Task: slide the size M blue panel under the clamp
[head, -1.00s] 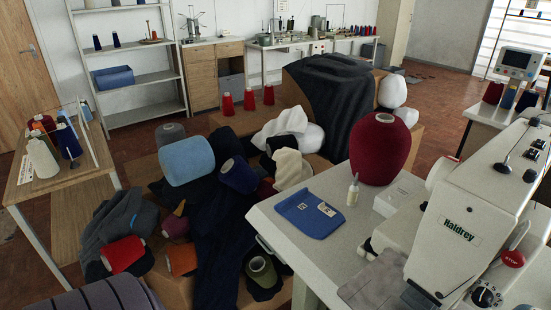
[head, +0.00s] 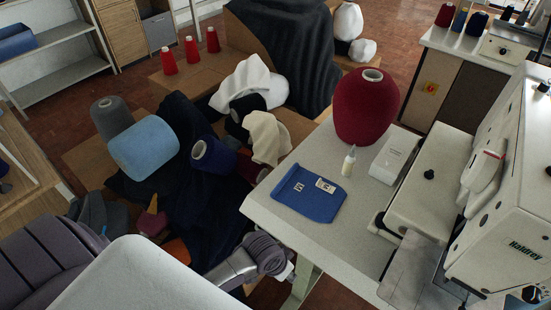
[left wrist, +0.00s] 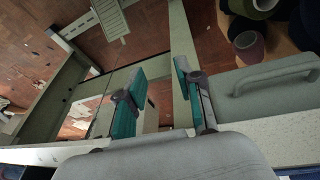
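The blue panel (head: 308,193) lies flat on the pale worktable (head: 360,222), near its left edge, with a small mark and a white label on it; I cannot read the size. The sewing machine (head: 510,215) stands at the right. A grey plate (head: 408,268) lies below its head; the clamp area beside it is dark and partly cut off, so I cannot make out the clamp clearly. My left arm reaches in from the lower left, below the table's left edge. In the left wrist view my left gripper (left wrist: 157,72) has teal-padded fingers apart with nothing between them. My right gripper is out of view.
A dark red yarn cone (head: 367,108) and a small white bottle (head: 349,161) stand behind the panel. A white box (head: 394,160) lies right of the bottle. Cones and cloth, including a light blue cone (head: 144,148), crowd the left. The table in front of the panel is clear.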

